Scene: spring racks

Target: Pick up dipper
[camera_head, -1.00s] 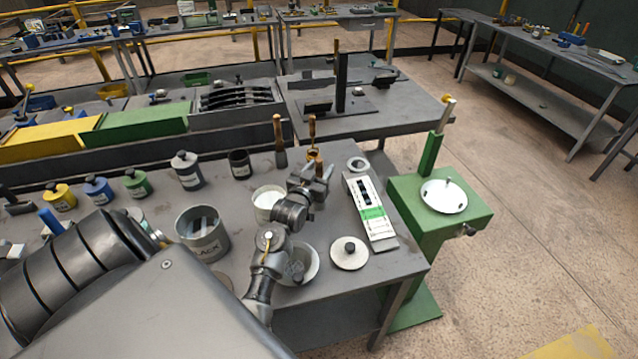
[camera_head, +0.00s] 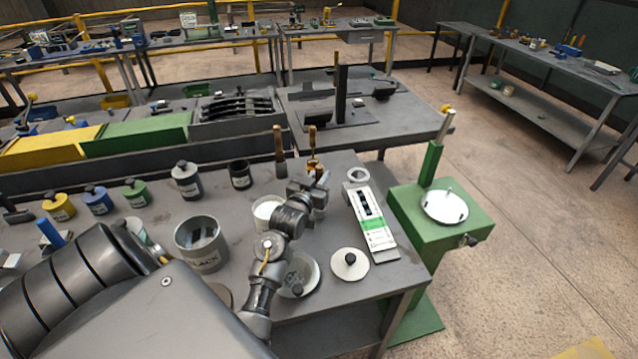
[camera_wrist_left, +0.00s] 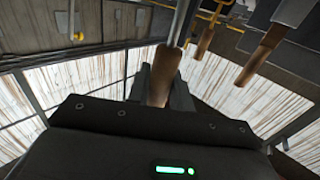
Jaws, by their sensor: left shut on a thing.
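My left gripper (camera_head: 315,187) is over the bench, beside the white-filled pot. In the left wrist view the gripper (camera_wrist_left: 163,82) is shut on a brown wooden handle with a thin metal shaft. I take this to be the dipper (camera_wrist_left: 163,70); its far end runs out of the picture. In the head view the held handle is mostly hidden by the gripper, and I cannot tell whether it is clear of what bore it. My right gripper is not in view.
Two upright wooden-handled tools (camera_head: 279,148) (camera_head: 312,137) stand just behind the gripper. The black-labelled pot (camera_head: 202,243), white pot (camera_head: 265,226), round lid (camera_head: 350,264) and white-green box (camera_head: 370,226) crowd the bench. A green stand (camera_head: 445,236) is to the right.

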